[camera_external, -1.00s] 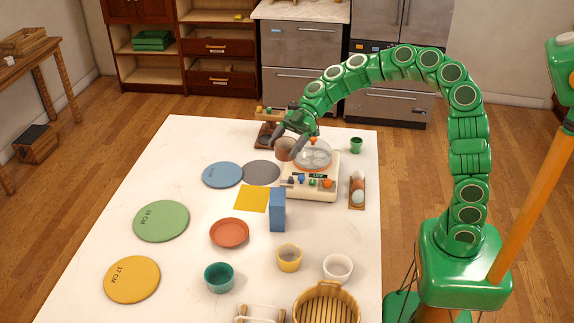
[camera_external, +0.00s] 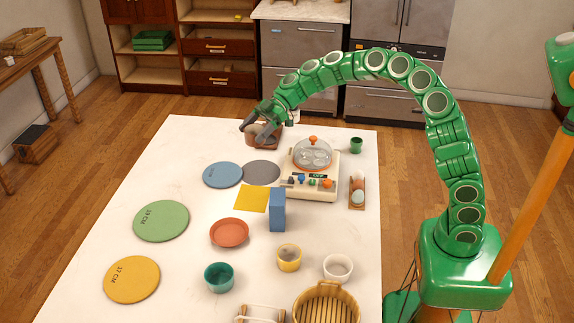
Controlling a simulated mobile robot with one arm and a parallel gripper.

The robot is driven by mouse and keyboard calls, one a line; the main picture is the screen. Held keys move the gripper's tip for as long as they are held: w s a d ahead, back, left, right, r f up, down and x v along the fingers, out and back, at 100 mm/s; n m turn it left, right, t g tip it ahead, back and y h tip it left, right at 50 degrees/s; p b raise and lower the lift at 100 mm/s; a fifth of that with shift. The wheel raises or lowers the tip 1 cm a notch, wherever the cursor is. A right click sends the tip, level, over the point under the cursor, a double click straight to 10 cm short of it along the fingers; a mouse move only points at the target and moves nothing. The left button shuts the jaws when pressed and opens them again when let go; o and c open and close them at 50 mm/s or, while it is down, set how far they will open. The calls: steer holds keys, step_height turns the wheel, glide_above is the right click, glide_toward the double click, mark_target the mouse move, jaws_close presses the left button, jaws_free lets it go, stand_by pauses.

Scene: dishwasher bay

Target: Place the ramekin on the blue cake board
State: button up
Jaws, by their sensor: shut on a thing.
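My gripper (camera_external: 256,133) is near the far edge of the white table, shut on a small brownish-pink ramekin (camera_external: 254,129). The fingers and the dark wooden stand behind partly hide the ramekin, and it appears to be held above the table. The blue cake board (camera_external: 222,175) is a flat round disc lying on the table, nearer the camera and to the left of my gripper. Its top is bare apart from small lettering. The held ramekin is apart from it.
A grey disc (camera_external: 262,172) lies right beside the blue board. A yellow square (camera_external: 252,198), blue box (camera_external: 278,210) and egg cooker (camera_external: 313,188) stand nearby. Green (camera_external: 161,221) and yellow boards (camera_external: 131,279) lie at left. Several bowls occupy the front.

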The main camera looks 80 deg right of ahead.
steer(key=shift+f, duration=1.95)
steer(key=w+d+f, duration=0.2)
steer(key=w+f, duration=0.2)
steer(key=w, duration=0.5)
glide_above(222, 173)
steer(key=shift+s+f, duration=0.15)
steer(key=shift+f, duration=2.7)
steer(key=shift+a+f, duration=0.1)
steer(key=shift+f, duration=1.55)
steer(key=shift+f, duration=0.1)
steer(key=o, duration=1.1)
